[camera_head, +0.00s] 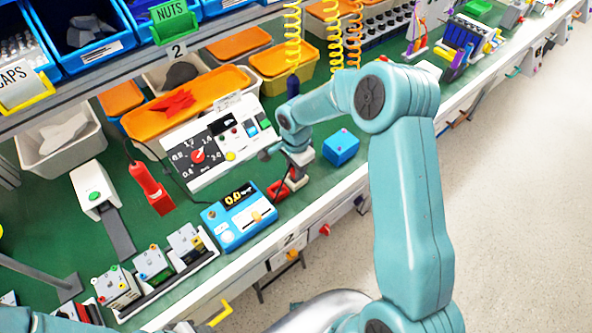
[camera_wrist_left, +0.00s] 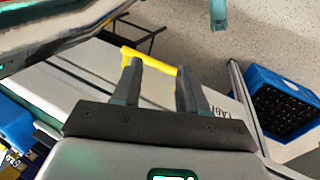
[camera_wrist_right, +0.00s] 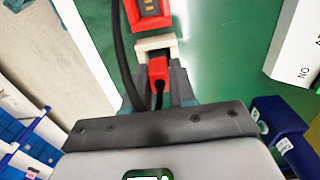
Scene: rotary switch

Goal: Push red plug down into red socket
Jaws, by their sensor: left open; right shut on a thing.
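The red plug (camera_wrist_right: 157,70) with a black cable is between the fingers of my right gripper (camera_wrist_right: 160,88), which is shut on it. A pale block-shaped part lies just ahead of the plug; I cannot tell whether it belongs to the plug. The red socket (camera_wrist_right: 149,13), with dark and yellowish parts, is beyond it at the top edge, apart from the red of the plug. In the head view the red socket (camera_head: 278,190) sits beside the blue meter, with my right gripper at its upper right. My left gripper (camera_wrist_left: 160,75) is open and empty, away from the bench top.
The blue meter (camera_head: 239,215) and a white control panel (camera_head: 217,143) stand near the right gripper. A blue cube (camera_head: 341,147) is to its right. A red handheld tool (camera_head: 151,188) lies further left. A yellow handle (camera_wrist_left: 148,60) shows beyond my left fingers.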

